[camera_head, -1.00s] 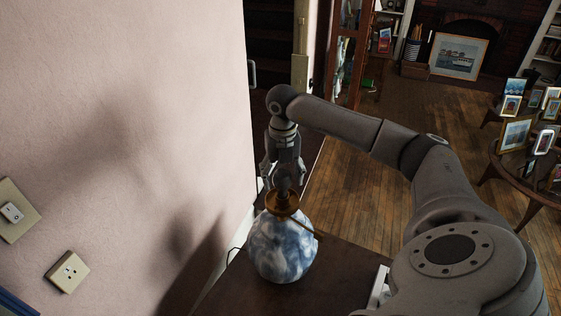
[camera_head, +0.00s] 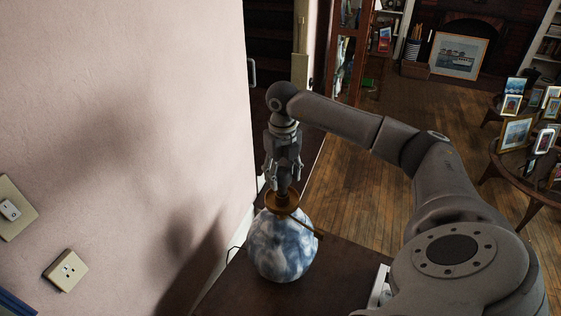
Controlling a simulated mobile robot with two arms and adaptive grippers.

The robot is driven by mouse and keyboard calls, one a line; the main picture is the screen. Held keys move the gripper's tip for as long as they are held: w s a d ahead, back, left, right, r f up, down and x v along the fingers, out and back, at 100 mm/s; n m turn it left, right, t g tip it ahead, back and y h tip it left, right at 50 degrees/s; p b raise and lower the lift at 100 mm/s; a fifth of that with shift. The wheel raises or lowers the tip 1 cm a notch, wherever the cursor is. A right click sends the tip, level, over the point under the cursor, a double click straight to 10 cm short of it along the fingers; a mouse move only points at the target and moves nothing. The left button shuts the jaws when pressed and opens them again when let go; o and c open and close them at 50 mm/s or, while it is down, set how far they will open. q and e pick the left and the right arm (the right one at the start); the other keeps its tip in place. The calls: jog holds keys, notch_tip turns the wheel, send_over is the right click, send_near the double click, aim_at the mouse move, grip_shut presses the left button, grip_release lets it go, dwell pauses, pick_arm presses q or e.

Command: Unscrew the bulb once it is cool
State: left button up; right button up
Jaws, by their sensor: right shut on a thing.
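A lamp with a round blue-and-white mottled base (camera_head: 281,246) stands upright on a dark wooden table top (camera_head: 335,272). It has a brass-coloured collar (camera_head: 281,203) and no shade. My right gripper (camera_head: 283,180) points down directly above the collar, with its fingers shut around the bulb at the lamp's top. The bulb is mostly hidden by the fingers and looks dark. I cannot tell from this view whether it is still seated in its holder. My left gripper is not in view.
A pink wall with a light switch (camera_head: 10,210) and a socket (camera_head: 67,270) stands close on the left. A round table (camera_head: 526,201) with several picture frames is at the right. Wooden floor (camera_head: 352,203) lies open beyond the lamp's table.

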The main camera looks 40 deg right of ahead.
jog(key=n+b, duration=0.1)
jog(key=n, duration=0.5)
jog(key=shift+f, duration=0.1)
jog(key=n, duration=0.4)
jog(key=n+b, duration=0.1)
jog(key=n, duration=0.2)
jog(key=shift+n, duration=0.4)
jog(key=n, duration=0.6)
jog(key=shift+b, duration=0.35)
jog(key=n, duration=0.6)
jog(key=o, duration=1.5)
jog(key=shift+w, duration=0.1)
jog(key=shift+r, duration=0.2)
